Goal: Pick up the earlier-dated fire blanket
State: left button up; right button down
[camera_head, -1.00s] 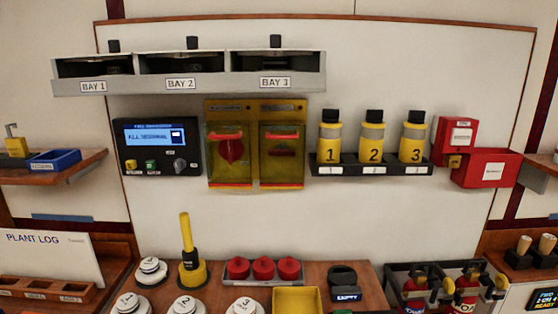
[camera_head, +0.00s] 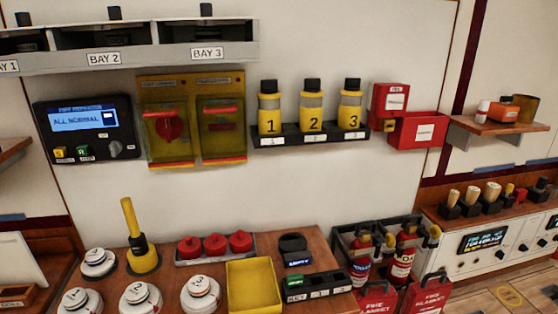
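Two red fire blanket packs show at the bottom of the head view, below the extinguisher rack. The left fire blanket (camera_head: 378,300) is cut off by the lower picture edge. The right fire blanket (camera_head: 428,293) stands beside it, also partly cut off. No date can be read on either one. Neither of my grippers is in the picture.
The table holds discs, red knobs, a yellow tray (camera_head: 254,287) and a key box. A white console (camera_head: 490,245) stands at the right. Patterned floor shows at lower right.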

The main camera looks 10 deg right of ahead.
aim_at(427, 295)
jog(key=k+l+z, duration=0.1)
jog(key=l, duration=0.3)
jog(key=k+l+z, duration=0.15)
jog(key=l, duration=0.2)
jog(key=k+l+z, duration=0.1)
jog(key=l, duration=0.3)
jog(key=k+l+z, duration=0.15)
jog(key=l, duration=0.25)
